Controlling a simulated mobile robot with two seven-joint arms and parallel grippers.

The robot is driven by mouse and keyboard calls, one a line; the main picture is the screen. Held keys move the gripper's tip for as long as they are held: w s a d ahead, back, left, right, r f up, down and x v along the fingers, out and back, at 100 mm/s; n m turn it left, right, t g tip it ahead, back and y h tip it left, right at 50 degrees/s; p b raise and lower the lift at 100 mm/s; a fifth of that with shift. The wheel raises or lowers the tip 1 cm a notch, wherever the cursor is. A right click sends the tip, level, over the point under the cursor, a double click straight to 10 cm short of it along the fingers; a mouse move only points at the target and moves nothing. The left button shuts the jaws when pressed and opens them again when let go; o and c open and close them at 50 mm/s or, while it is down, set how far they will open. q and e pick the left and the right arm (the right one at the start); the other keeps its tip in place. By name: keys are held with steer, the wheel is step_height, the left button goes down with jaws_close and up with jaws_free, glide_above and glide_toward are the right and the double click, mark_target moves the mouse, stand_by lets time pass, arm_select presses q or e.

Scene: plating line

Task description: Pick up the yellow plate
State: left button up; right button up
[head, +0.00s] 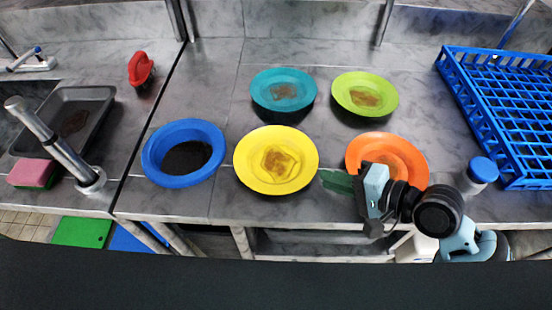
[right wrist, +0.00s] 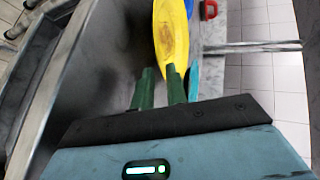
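The yellow plate (head: 250,180) lies on the grey counter between the blue ring-shaped bowl and the orange plate, with a brown stain in its middle. It also shows in the right wrist view (right wrist: 171,35), just beyond the fingertips. My right gripper (head: 326,181) is at the plate's right side, its green fingers pointing left toward the rim. In the right wrist view the two fingers (right wrist: 162,72) stand apart with nothing visible held between them. I cannot tell whether a fingertip touches the rim. My left gripper is not in view.
An orange plate (head: 405,152) lies partly behind my right gripper. Teal (head: 283,77) and lime (head: 352,85) stained plates lie farther back. A blue bowl (head: 152,158) is left, a blue rack (head: 480,110) and a blue-capped container (head: 483,169) right. A sink with a faucet (head: 45,130) is far left.

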mark_target(314, 184)
steer(key=x, duration=0.4)
steer(key=shift+w+a+f, duration=0.1)
steer(key=shift+w+a, duration=0.1)
steer(key=shift+a, duration=0.05)
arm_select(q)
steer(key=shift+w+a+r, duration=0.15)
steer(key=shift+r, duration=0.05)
arm_select(e)
jaws_close()
